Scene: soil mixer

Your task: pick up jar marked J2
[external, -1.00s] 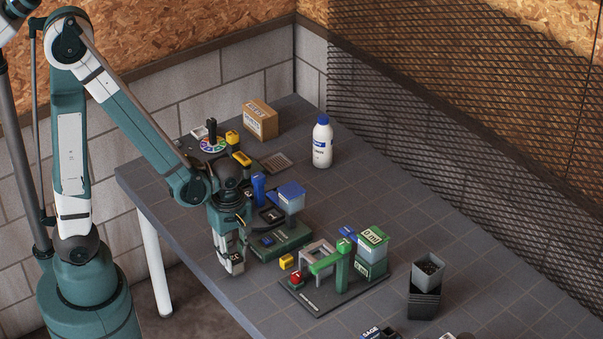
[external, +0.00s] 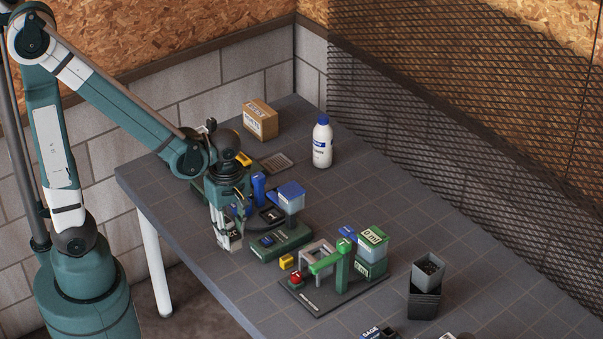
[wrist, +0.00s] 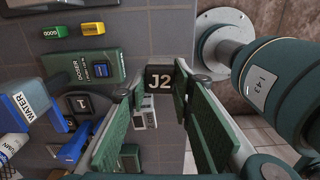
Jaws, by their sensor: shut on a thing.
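The jar marked J2 (wrist: 160,79) shows in the wrist view as a dark square lid with white lettering. It sits between the tips of my two green-padded fingers. My gripper (wrist: 161,82) is shut on it. In the external view my gripper (external: 230,240) hangs above the near left edge of the table, left of the green base with the blue button. There the jar is mostly hidden by the fingers, and its lettering is too small to read.
A green base unit (external: 283,243) stands just right of my gripper, with a blue-lidded container (external: 291,196) behind it. A dark jar (wrist: 77,103) sits close by in the wrist view.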

